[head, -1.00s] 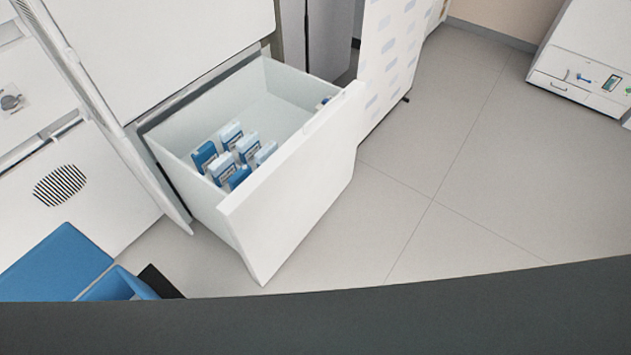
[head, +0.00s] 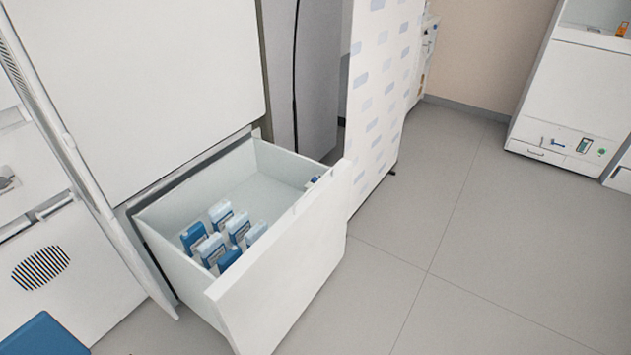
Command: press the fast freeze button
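A white freezer-like cabinet (head: 160,75) stands at the left with its lower drawer (head: 290,265) pulled open. Several blue and light-blue packs (head: 225,237) stand inside the drawer. A small blue-and-white item (head: 312,181) is at the drawer's right inner edge, too small to make out. I cannot make out a button marked fast freeze in the head view. Neither of my grippers is in view.
The open drawer juts out over the grey floor (head: 470,270), which is clear to the right. A patterned white panel (head: 383,95) stands behind the drawer. A white cabinet (head: 570,100) is at the far right. A blue object (head: 42,337) is at the lower left.

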